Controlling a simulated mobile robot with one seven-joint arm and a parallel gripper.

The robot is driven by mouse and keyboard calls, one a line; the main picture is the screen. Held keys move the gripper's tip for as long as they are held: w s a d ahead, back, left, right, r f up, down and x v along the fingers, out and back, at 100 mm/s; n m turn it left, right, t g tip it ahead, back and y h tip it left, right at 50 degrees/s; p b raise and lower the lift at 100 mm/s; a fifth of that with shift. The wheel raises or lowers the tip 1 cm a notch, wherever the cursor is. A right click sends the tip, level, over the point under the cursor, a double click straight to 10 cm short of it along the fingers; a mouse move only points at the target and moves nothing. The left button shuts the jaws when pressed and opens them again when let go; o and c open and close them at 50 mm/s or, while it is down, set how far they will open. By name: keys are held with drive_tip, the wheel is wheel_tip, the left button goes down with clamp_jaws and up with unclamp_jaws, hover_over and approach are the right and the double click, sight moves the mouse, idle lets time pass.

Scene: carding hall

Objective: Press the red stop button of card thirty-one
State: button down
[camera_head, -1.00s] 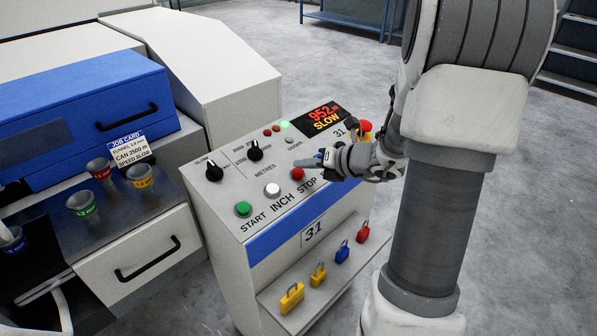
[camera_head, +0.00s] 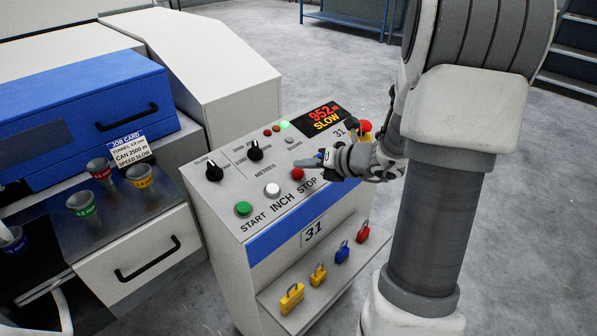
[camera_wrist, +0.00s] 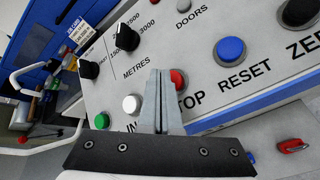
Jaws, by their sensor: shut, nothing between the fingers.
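The control box of card thirty-one (camera_head: 232,210) carries a sloped panel with a row of buttons. The red stop button (camera_head: 297,174) sits above the word STOP, right of the white inch button (camera_head: 272,189) and the green start button (camera_head: 243,209). In the wrist view the red button (camera_wrist: 178,79) is partly hidden behind the right side of my gripper (camera_wrist: 160,75). My gripper is shut and empty, its fingertips over the panel close to the red button. It also shows in the head view (camera_head: 312,162). Whether it touches the panel, I cannot tell.
A blue reset button (camera_wrist: 230,49) and a dark knob (camera_wrist: 298,12) lie right of the stop button. A larger red knob (camera_head: 365,126) stands at the panel's far right. The display (camera_head: 323,116) reads 952 m SLOW. Coloured padlocks (camera_head: 318,275) line the lower shelf.

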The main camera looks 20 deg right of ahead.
drive_tip(key=shift+f, duration=0.1)
drive_tip(key=shift+w+f, duration=0.1)
drive_tip(key=shift+f, duration=0.25)
drive_tip(key=shift+w+a+f+b, duration=0.1)
drive_tip(key=shift+f+b, duration=0.4)
drive_tip(key=shift+b, duration=0.1)
idle(0.5)
idle(0.4)
drive_tip(key=shift+s+r+p, duration=0.2)
drive_tip(key=shift+r+p, duration=0.7)
drive_tip(key=shift+r, duration=0.05)
drive_tip(key=r+p, duration=0.3)
drive_tip(key=s+r+p, duration=0.1)
drive_tip(key=shift+s+d+r+p, duration=0.1)
drive_tip(key=shift+d+r+p, duration=0.2)
drive_tip(key=shift+r, duration=0.1)
